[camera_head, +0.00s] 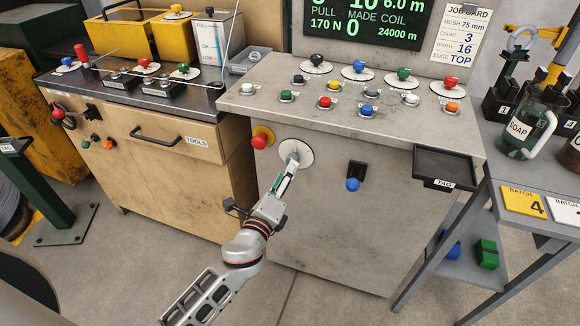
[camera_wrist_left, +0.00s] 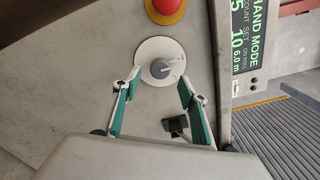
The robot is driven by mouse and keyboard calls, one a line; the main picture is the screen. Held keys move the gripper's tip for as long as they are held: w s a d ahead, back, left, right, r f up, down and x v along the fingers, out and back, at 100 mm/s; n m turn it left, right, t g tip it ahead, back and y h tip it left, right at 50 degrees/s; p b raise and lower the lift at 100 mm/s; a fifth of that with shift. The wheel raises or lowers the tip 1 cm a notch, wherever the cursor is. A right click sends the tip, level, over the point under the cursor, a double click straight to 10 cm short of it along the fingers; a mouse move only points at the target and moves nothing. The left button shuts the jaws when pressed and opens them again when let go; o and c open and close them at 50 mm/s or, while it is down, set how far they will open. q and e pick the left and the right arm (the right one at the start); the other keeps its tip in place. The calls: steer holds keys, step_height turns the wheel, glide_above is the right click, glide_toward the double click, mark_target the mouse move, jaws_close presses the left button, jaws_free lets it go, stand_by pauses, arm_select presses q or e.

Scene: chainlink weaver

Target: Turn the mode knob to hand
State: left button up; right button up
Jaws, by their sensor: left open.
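The mode knob (camera_wrist_left: 160,68) is a grey round knob on a white disc (camera_wrist_left: 160,49), set in the front panel of the grey console. A pale mark on it points to the upper right in the left wrist view. The disc also shows in the head view (camera_head: 304,151), where my gripper partly covers the knob. My left gripper (camera_wrist_left: 159,80) is open, its two green-sided fingers spread to either side of the knob. I see gaps between the fingers and the knob; the exact depth is unclear. My right gripper is not in view.
A red button (camera_head: 259,142) sits close left of the disc. A blue-ended lever (camera_head: 353,184) and a black tray (camera_head: 445,168) are to the right. Several small knobs line the console top (camera_head: 270,119). A green display (camera_wrist_left: 253,37) reads HAND MODE.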

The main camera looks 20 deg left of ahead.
arm_select(q)
steer(key=s, duration=0.7)
steer(key=shift+a, duration=0.15)
steer(key=shift+s, duration=0.15)
steer(key=s+f+n+g+h+p, duration=0.2)
steer(key=s+f+n+g, duration=0.5)
steer(key=s+f+n, duration=1.1)
steer(key=s+n+p, duration=0.1)
steer(key=s+n, duration=0.1)
steer(key=s, duration=0.1)
steer(key=shift+f+g, duration=0.3)
steer(key=shift+f, duration=0.1)
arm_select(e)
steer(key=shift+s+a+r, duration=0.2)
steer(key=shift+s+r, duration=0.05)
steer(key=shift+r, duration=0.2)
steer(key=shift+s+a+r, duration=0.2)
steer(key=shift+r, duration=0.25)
arm_select(q)
steer(key=shift+w+a, duration=0.1)
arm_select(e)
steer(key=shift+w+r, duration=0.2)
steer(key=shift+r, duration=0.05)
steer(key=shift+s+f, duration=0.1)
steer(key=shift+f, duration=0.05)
